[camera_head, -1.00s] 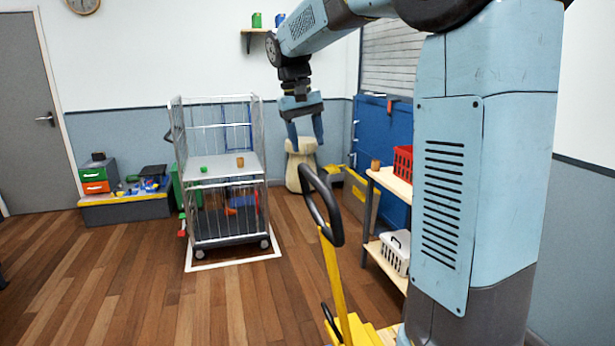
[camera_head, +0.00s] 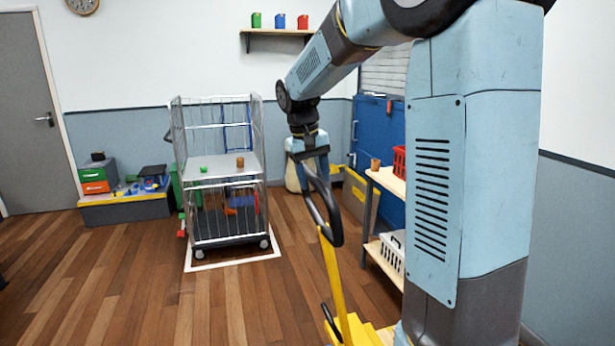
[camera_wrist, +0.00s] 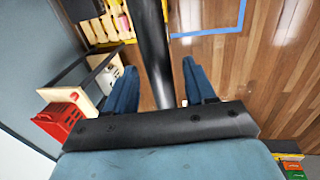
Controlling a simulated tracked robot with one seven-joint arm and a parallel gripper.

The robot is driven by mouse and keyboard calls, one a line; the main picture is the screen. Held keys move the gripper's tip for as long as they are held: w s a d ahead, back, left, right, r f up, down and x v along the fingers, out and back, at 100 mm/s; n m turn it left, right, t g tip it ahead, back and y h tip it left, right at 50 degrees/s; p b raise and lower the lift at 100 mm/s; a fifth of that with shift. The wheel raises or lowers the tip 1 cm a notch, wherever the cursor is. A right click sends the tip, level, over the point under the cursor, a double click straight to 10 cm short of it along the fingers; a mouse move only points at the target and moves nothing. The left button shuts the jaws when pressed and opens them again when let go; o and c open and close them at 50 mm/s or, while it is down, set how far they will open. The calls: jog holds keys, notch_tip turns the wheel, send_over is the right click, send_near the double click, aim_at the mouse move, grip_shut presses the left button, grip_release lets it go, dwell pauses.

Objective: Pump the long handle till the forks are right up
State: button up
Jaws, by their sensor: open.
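The long handle is a yellow shaft (camera_head: 335,280) topped by a black loop grip (camera_head: 338,228), leaning up and left in the head view. My gripper (camera_head: 313,178) is at the top of the loop, pointing down. In the wrist view a black bar (camera_wrist: 154,45) of the loop runs between the two blue fingers of my gripper (camera_wrist: 162,82). The fingers stand apart with gaps beside the bar. The yellow truck body (camera_head: 372,334) shows at the bottom edge of the head view. I cannot make out the forks or their height.
A wire cage trolley (camera_head: 215,220) stands left of the handle on a white-outlined floor patch. A wooden shelf unit (camera_head: 385,183) with baskets is close on the right. A low bench (camera_head: 125,207) is far left. Floor between is clear.

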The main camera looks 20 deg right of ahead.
jog(key=shift+c, duration=0.5)
grip_shut()
